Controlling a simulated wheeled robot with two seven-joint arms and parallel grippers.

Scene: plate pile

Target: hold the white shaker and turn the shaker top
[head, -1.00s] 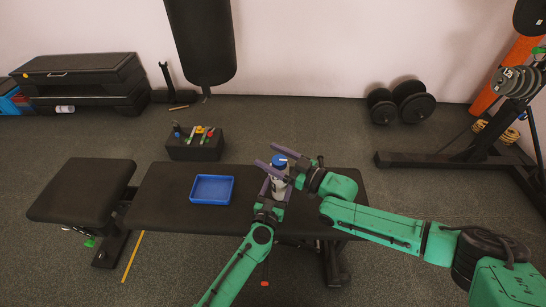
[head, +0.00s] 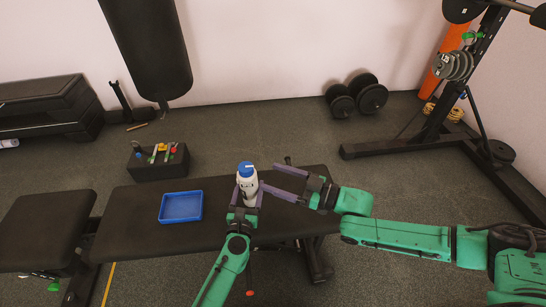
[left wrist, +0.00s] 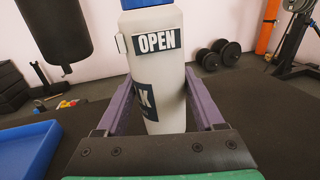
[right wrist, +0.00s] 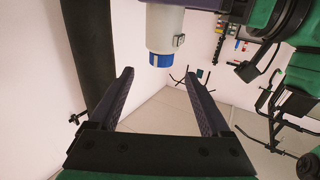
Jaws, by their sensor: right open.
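The white shaker (head: 247,189) with a blue top (head: 245,169) stands upright over the bench. In the left wrist view the shaker (left wrist: 158,75) shows a dark "OPEN" label and sits between the fingers of my left gripper (left wrist: 160,118), which look closed against its sides. My left gripper (head: 246,203) comes from the near side. My right gripper (head: 270,178) is open and empty, just right of the shaker, its fingers pointing at it. In the right wrist view the blue top (right wrist: 161,60) appears inverted, beyond the open fingers (right wrist: 160,95) and apart from them.
A blue tray (head: 181,220) lies on the black bench (head: 140,238) left of the shaker. A dark block (head: 158,168) with several coloured items stands behind the bench. A punching bag (head: 150,50) hangs at the back left. A weight rack (head: 420,140) stands at right.

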